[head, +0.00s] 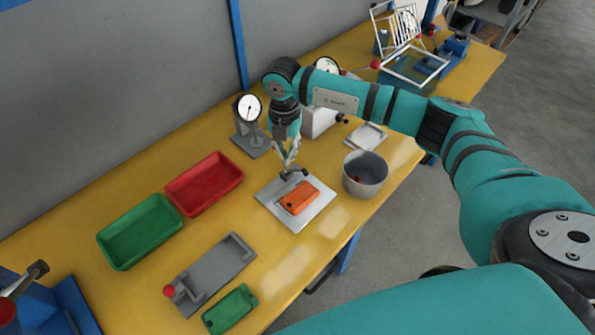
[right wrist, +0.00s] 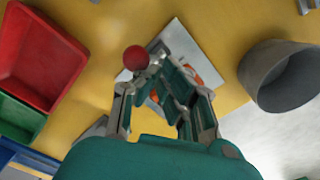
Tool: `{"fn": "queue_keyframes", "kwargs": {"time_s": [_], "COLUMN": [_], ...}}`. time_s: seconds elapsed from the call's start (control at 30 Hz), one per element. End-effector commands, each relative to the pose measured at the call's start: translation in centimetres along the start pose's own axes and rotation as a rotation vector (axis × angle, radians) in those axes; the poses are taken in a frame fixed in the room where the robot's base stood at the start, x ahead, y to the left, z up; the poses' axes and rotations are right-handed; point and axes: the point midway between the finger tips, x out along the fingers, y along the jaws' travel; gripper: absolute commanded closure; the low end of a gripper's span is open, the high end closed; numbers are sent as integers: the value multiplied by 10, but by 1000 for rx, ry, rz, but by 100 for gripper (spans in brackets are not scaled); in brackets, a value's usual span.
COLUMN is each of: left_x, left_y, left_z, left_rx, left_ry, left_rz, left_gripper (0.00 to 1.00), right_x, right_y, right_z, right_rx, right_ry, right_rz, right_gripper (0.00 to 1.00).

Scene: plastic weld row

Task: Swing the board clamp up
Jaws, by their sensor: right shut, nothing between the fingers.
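A light grey plate (head: 317,217) lies flat on the yellow bench with an orange board (head: 299,198) on it. In the right wrist view, a red ball knob (right wrist: 135,57) and a short grey bar (right wrist: 156,49) show beside the plate and the orange part; I take these as the board clamp. The knob is hidden behind my gripper in the head view. My right gripper (head: 288,170) points down at the plate's far edge, shut and empty. Its fingers are close to the knob; I cannot tell whether they touch it. My left gripper is out of view.
A grey pot (head: 365,174) stands right of the plate, and a dial gauge (head: 249,108) stands behind. Red (head: 204,184) and green (head: 140,232) trays lie left. A grey fixture (head: 214,272) and a green part (head: 230,309) lie in front.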

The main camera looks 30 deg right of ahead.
Motion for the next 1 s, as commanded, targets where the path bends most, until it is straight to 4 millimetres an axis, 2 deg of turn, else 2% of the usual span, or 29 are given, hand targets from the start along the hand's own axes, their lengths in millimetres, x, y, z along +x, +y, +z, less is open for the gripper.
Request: {"fn": "queue_keyframes", "kwargs": {"time_s": [0.1, 0.47, 0.67, 1.0], "left_x": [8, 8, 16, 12], "left_y": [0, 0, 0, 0], "left_z": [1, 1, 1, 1], "left_rx": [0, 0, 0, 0], "left_ry": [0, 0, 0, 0], "left_rz": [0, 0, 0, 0], "left_gripper": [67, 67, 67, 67], "right_x": [5, 4, 10, 7], "right_y": [5, 7, 12, 10], "right_z": [2, 4, 6, 6], "right_rx": [-1, -1, -1, -1], "right_ry": [0, 0, 0, 0], "right_rz": [1, 1, 1, 0], "right_gripper": [100, 100, 100, 100]}}
